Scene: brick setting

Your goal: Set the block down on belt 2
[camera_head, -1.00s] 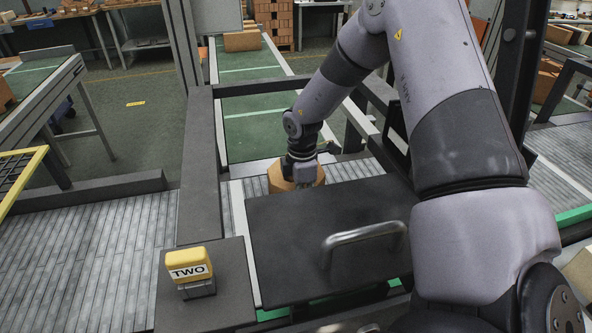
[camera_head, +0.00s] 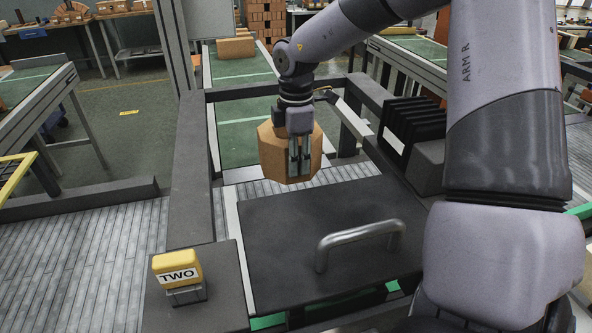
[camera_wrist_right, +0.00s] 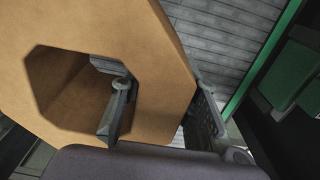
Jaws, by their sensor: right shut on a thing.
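The block (camera_head: 270,155) is an orange-brown, many-sided piece. My right gripper (camera_head: 300,165) is shut on it and holds it from above, over the far edge of the dark cover plate and the slatted surface. In the right wrist view the block (camera_wrist_right: 150,45) fills the upper left and shows an angular opening. One finger of my right gripper (camera_wrist_right: 165,120) sits in that opening and the other is along the outer wall. My left gripper is not in view.
The dark cover plate (camera_head: 285,225) with a metal handle (camera_head: 360,243) lies in front of the block. A green belt (camera_head: 240,110) runs away behind it, with a brown block (camera_head: 236,48) far along. Dark frame beams (camera_head: 190,165) border the bay.

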